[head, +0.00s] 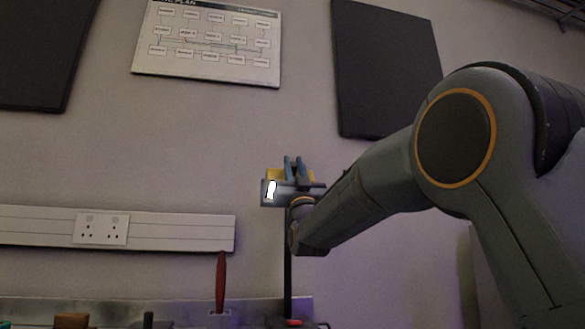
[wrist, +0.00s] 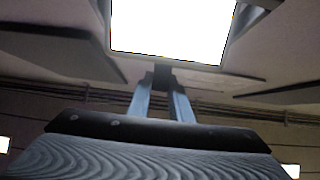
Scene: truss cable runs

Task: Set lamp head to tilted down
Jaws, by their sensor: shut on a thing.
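The lamp head (head: 266,194) is a small dark box with a bright white lit face and a yellow part on top. It sits at the top of a thin dark upright post (head: 287,262). My gripper (head: 294,165) is at the lamp head, with its two blue fingers pointing up beside the yellow part. In the wrist view the bright lit panel (wrist: 172,30) fills the top middle. There my gripper's fingers (wrist: 163,92) close on a short dark piece just below that panel. The head's exact tilt is hard to tell, and my wrist hides part of it.
A white wall trunking with a double socket (head: 101,229) runs left of the post. A red-brown handled tool (head: 220,282) stands by a metal rail (head: 185,308) below. A plan board (head: 207,42) and dark panels hang above. The wall around the lamp is clear.

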